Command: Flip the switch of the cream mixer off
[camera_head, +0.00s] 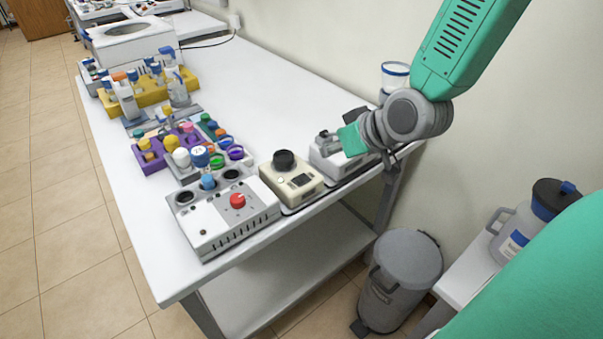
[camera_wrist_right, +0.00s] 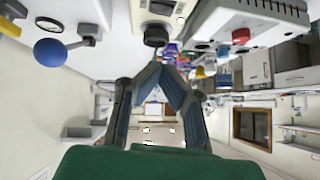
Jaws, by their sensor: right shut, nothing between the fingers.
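The cream mixer (camera_head: 292,182) is a small cream box with a black round top, near the front right edge of the white table. Its front has a small dark panel; the switch position is too small to tell. In the right wrist view the mixer (camera_wrist_right: 158,12) appears upside down at the top, its black top (camera_wrist_right: 155,36) just beyond my fingertips. My right gripper (camera_head: 330,144) is above the table's right end, right of and apart from the mixer. In the wrist view the right gripper's fingers (camera_wrist_right: 170,62) meet at the tips, empty. My left gripper is not in view.
A white device with a red knob (camera_head: 238,201) stands left of the mixer. A grey-white device (camera_head: 340,160) stands to its right, partly behind my gripper. Racks of coloured-cap bottles (camera_head: 185,140) fill the table's left side. A grey bin (camera_head: 405,270) stands on the floor. The table's back middle is clear.

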